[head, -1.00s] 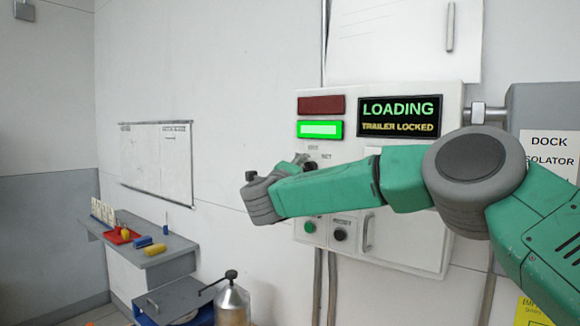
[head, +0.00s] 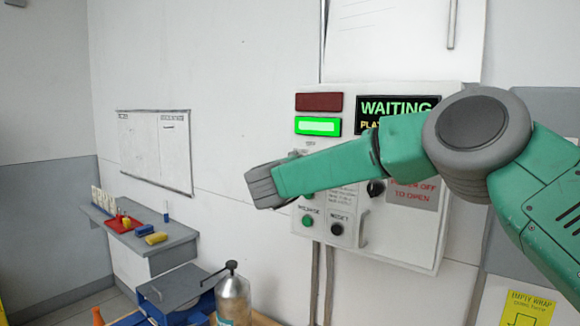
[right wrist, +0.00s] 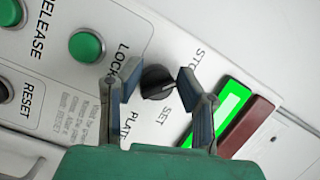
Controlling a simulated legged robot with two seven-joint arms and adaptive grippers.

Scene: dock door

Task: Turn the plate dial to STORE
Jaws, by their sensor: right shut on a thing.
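The plate dial (right wrist: 158,82) is a black round knob on the white control panel (head: 400,245). In the right wrist view the label PLATE is below it, SET is beside it, and a partly hidden word starting STO is to its upper right. My right gripper (right wrist: 159,78) has one blue-grey finger on each side of the knob and is shut on it. I cannot tell exactly which mark the pointer meets. In the head view my right wrist and forearm hide the dial and fingertips. My left gripper is not in view.
The panel display (head: 398,106) reads WAITING, with its second line partly hidden. A lit green lamp (head: 318,126) is under a dark red one (head: 319,102). Green (head: 308,221) and black (head: 337,229) buttons are below. A grey shelf (head: 165,250) and metal canister (head: 232,298) stand left.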

